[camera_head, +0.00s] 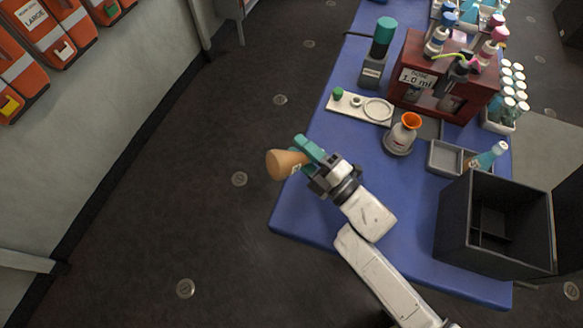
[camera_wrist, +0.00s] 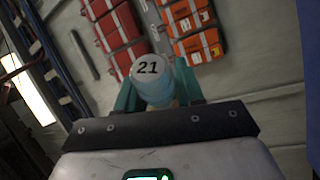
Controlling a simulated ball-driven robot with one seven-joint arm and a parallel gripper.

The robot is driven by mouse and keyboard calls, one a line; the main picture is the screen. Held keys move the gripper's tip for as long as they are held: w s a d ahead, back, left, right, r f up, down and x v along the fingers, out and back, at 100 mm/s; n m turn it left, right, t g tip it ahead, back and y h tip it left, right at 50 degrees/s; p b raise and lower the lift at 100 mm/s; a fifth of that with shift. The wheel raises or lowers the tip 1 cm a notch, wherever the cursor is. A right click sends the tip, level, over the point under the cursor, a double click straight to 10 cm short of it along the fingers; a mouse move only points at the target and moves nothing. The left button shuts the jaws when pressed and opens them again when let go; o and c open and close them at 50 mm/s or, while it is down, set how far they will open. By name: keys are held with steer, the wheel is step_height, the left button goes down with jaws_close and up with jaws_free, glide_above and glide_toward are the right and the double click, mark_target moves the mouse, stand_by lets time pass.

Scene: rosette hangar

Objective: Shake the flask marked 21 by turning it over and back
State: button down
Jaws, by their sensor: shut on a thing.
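My gripper (camera_head: 303,156) is shut on a flask (camera_head: 284,163), held up past the left edge of the blue table. In the head view the flask shows a tan body that is widest at its left end. It looks tipped over to the side, but I cannot tell its exact tilt. In the wrist view the flask (camera_wrist: 147,67) shows a pale round face marked 21, with a bluish part below it between the teal fingers of my gripper (camera_wrist: 157,88). Part of the flask is hidden by the fingers.
Floor left of the table is clear.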

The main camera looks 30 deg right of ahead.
steer(key=n+g+p, duration=0.1)
steer(key=n+p, duration=0.1)
steer(key=n, duration=0.2)
steer(key=n+g+h+p, duration=0.1)
steer(key=n+g+p, duration=0.1)
steer(key=n+p, duration=0.1)
steer(key=n+g+h+p, duration=0.1)
steer(key=n+p, duration=0.2)
steer(key=n, duration=0.1)
steer(key=shift+n, duration=0.4)
